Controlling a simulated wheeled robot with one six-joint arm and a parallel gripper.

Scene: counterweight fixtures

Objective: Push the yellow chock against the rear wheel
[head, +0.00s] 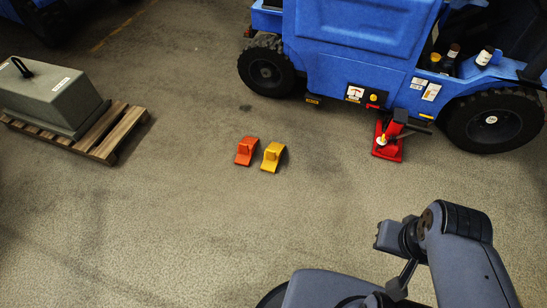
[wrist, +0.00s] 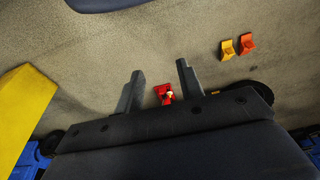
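The yellow chock (head: 272,157) sits on the floor in the head view, just right of an orange chock (head: 246,151). It also shows at the upper right of the wrist view (wrist: 227,50). The blue vehicle has a left wheel (head: 266,68) and a larger right wheel (head: 492,121); I cannot tell which is the rear one. The yellow chock is apart from both, closer to the left wheel. My gripper (wrist: 160,70) has its two fingers spread with nothing between them, and is well away from the chock. My arm shows at the lower right of the head view.
A red jack (head: 388,143) stands beside the vehicle (head: 360,30), between its wheels. A grey counterweight (head: 48,95) lies on a wooden pallet (head: 118,130) at left. The floor between chocks and left wheel looks clear. A large yellow surface (wrist: 22,112) shows at left in the wrist view.

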